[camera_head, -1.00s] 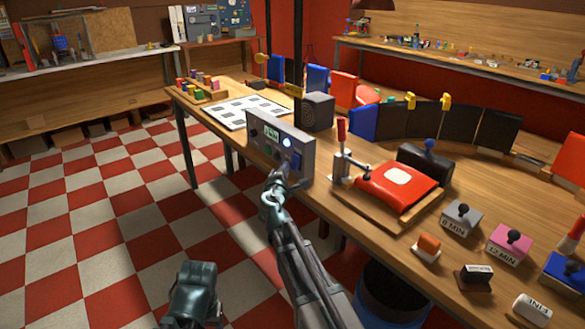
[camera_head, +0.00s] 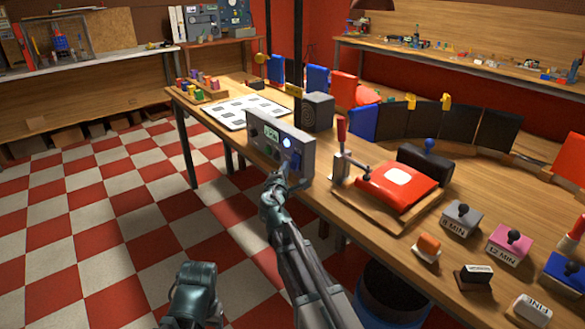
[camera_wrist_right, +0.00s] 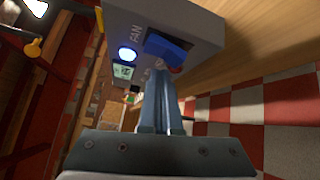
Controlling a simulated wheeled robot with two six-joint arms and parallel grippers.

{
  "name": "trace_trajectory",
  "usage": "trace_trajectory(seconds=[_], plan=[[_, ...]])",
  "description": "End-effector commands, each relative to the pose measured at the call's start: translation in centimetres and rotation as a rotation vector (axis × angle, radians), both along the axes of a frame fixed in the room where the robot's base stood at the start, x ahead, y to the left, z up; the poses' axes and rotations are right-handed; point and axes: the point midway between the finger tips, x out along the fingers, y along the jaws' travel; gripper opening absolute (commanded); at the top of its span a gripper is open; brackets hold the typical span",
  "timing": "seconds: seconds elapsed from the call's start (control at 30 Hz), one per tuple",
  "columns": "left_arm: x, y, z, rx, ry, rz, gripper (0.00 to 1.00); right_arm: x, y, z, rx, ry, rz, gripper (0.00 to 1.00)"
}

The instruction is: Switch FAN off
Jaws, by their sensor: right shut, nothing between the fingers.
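The grey control box (camera_head: 262,127) stands at the near edge of the table. Its round lamp (camera_head: 287,142) glows blue-white, and the lamp also shows lit in the right wrist view (camera_wrist_right: 127,54) beside the FAN label (camera_wrist_right: 136,33). The blue rocker switch (camera_head: 295,160) is below the lamp in the head view; it also shows in the right wrist view (camera_wrist_right: 168,46). My right gripper (camera_wrist_right: 160,73) is shut and empty, its tips close to the lower end of the switch; contact cannot be told. My left gripper (camera_head: 195,290) hangs low over the floor, its fingers unclear.
A red pad in a wooden press (camera_head: 395,190) sits right of the box. Labelled blocks with knobs (camera_head: 461,217) stand further right. A black speaker-like box (camera_head: 318,112) is behind. A dark blue bin (camera_head: 390,300) stands under the table. The checkered floor at left is clear.

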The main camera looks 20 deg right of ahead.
Motion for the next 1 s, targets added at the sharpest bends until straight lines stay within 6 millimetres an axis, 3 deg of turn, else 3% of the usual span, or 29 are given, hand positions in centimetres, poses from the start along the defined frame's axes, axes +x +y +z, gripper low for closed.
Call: trace_trajectory(seconds=[1.0], plan=[[0.0,0.0,-0.33,0.0,0.0,0.0,0.65,0.27,-0.72,-0.34,0.0,0.0,0.0,0.0]])
